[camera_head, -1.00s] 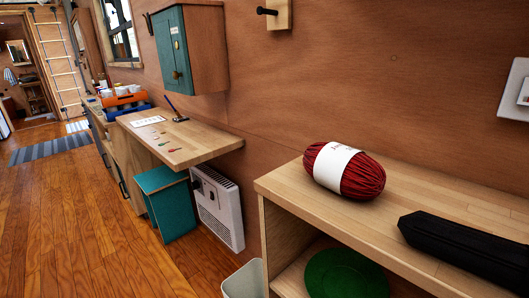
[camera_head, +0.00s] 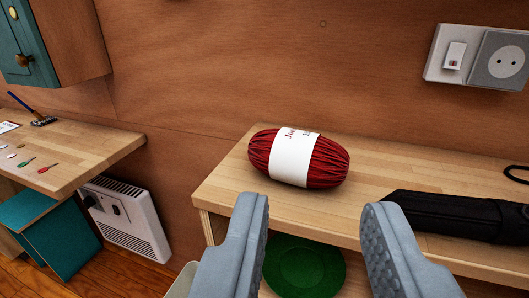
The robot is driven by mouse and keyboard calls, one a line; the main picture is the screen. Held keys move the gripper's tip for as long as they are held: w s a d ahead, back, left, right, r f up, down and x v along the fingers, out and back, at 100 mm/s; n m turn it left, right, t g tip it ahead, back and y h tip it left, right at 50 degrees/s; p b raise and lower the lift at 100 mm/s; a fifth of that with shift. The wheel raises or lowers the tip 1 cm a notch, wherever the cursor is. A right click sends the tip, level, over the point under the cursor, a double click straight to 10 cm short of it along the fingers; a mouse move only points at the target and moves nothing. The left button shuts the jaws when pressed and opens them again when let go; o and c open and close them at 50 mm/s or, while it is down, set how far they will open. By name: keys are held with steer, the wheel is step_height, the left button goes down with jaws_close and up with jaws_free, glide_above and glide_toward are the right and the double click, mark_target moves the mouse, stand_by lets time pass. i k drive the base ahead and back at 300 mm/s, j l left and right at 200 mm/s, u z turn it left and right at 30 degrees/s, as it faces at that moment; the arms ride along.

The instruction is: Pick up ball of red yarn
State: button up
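The ball of red yarn (camera_head: 327,164) lies on its side on the wooden shelf top (camera_head: 225,190), near its left end. A white paper band (camera_head: 294,158) is wrapped around its middle. My gripper (camera_head: 316,225) shows at the bottom of the view, with two grey fingers spread wide apart. It is open and nothing is between the fingers. The fingers appear in front of and below the yarn in the picture, not touching it. The yarn lies in line with the gap between them.
A black folded umbrella-like object (camera_head: 455,215) lies on the shelf top to the right. A green round object (camera_head: 303,265) sits on the lower shelf. The wooden wall behind carries a socket and switch plate (camera_head: 478,58). A desk (camera_head: 85,150) and white heater (camera_head: 125,220) stand left.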

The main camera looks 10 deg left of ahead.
mark_target(303, 159)
steer(key=l+u, duration=0.2)
steer(key=l, duration=0.15)
steer(key=k+l+u, duration=0.2)
steer(key=l, duration=0.15)
steer(key=l+u, duration=0.2)
steer(key=l, duration=0.15)
steer(key=k+l+u, duration=0.2)
steer(key=l, duration=0.1)
